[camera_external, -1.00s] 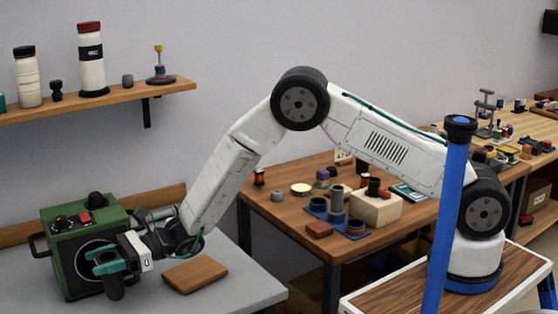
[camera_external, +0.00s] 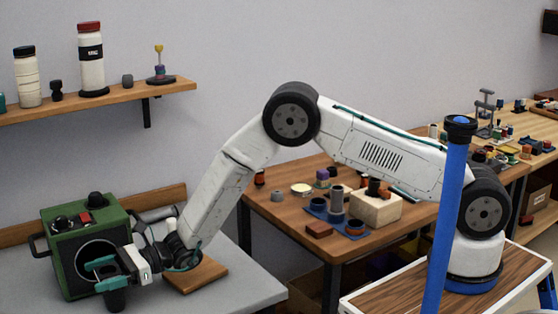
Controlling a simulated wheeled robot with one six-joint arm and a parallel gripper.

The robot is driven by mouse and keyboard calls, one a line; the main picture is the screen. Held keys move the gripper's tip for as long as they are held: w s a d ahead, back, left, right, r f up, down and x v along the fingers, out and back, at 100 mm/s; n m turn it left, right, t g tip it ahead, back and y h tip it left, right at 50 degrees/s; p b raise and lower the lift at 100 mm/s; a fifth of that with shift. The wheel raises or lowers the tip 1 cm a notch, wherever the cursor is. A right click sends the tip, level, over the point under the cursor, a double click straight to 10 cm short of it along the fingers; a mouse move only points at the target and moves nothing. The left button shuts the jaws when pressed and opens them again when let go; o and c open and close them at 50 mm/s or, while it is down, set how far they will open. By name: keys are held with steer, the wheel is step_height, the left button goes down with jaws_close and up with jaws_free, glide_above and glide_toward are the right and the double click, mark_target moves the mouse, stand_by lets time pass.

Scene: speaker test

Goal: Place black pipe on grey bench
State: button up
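The black pipe (camera_external: 116,301) is a short dark cylinder, upright, at the front of the green machine. My gripper (camera_external: 106,275) has teal fingers closed around the pipe's upper part, and the fingers hide some of it. The grey bench (camera_external: 245,288) fills the lower left. The pipe is over the bench, low and close to its top; I cannot tell whether its bottom touches the surface.
A green machine (camera_external: 58,262) with a round dark opening stands just behind my gripper. A brown wooden block (camera_external: 205,278) lies on the bench to the right. A wooden table (camera_external: 285,229) with several small parts stands beyond. The bench's front right is clear.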

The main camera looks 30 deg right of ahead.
steer(key=shift+r, duration=0.2)
steer(key=d, duration=1.2)
